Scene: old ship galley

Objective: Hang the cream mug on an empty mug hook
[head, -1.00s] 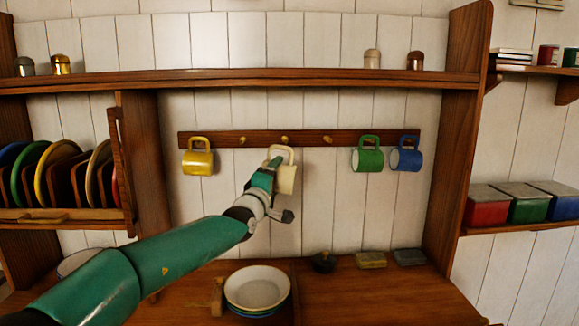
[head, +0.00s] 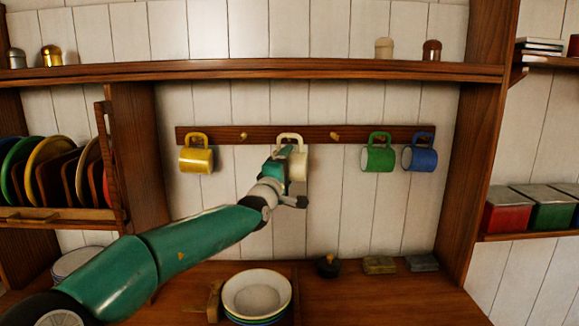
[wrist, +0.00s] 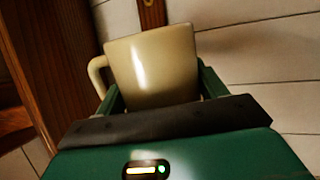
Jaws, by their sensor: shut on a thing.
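The cream mug (head: 298,168) is held up against the dark wooden hook rail (head: 220,134) in the head view. Its handle is at the height of the rail, over the place of the middle hook. I cannot tell whether the handle is around that hook. Bare brass hooks show on the left (head: 243,136) and right (head: 335,136) of the mug. My gripper (head: 284,156) is shut on the mug and partly hides it. In the wrist view the mug (wrist: 155,68) sits between both fingers, with its handle pointing left.
A yellow mug (head: 196,160) hangs at the rail's left end. A green mug (head: 378,158) and a blue mug (head: 420,159) hang at the right. A shelf (head: 280,69) runs above. Stacked bowls (head: 256,294) stand on the counter (head: 390,298) below.

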